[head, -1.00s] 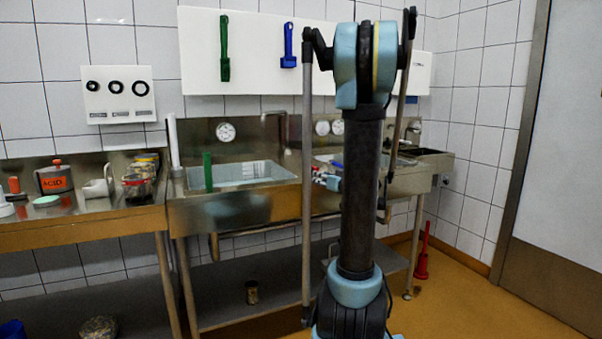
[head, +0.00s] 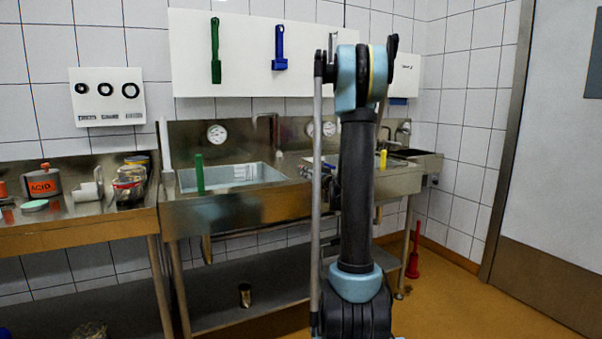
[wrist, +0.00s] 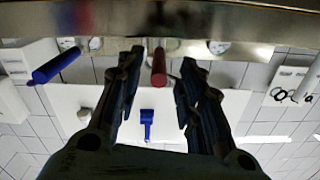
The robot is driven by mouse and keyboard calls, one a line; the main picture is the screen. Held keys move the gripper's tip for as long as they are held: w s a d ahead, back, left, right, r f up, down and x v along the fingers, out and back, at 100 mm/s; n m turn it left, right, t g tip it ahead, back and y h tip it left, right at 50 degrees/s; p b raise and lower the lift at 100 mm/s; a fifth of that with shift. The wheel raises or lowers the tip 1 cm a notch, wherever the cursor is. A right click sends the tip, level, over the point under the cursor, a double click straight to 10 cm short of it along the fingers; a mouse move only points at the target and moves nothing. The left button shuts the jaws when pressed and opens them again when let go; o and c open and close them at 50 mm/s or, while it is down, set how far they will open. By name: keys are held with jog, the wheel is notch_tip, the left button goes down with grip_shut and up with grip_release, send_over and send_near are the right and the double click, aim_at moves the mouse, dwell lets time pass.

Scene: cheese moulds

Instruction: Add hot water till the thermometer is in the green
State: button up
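The steel sink basin (head: 235,176) is left of my arm in the head view. One round dial (head: 217,134) is on the splashback behind it, and two more dials (head: 329,128) are beside my arm. Their readings and any green band are too small to read. In the wrist view, which looks upside down, my gripper (wrist: 158,82) is open. A red cylindrical handle (wrist: 159,64) shows between its fingers, with no clear contact. A blue cylindrical handle (wrist: 56,66) is to the left. My arm hides the red handle in the head view.
A steel edge (wrist: 160,20) crosses the top of the wrist view, close by. A green upright handle (head: 200,172) stands at the basin's front left. The left counter (head: 85,226) holds an acid container (head: 42,183) and jars. Open floor (head: 450,290) lies at right.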

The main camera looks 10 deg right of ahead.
jog(key=x, duration=0.7)
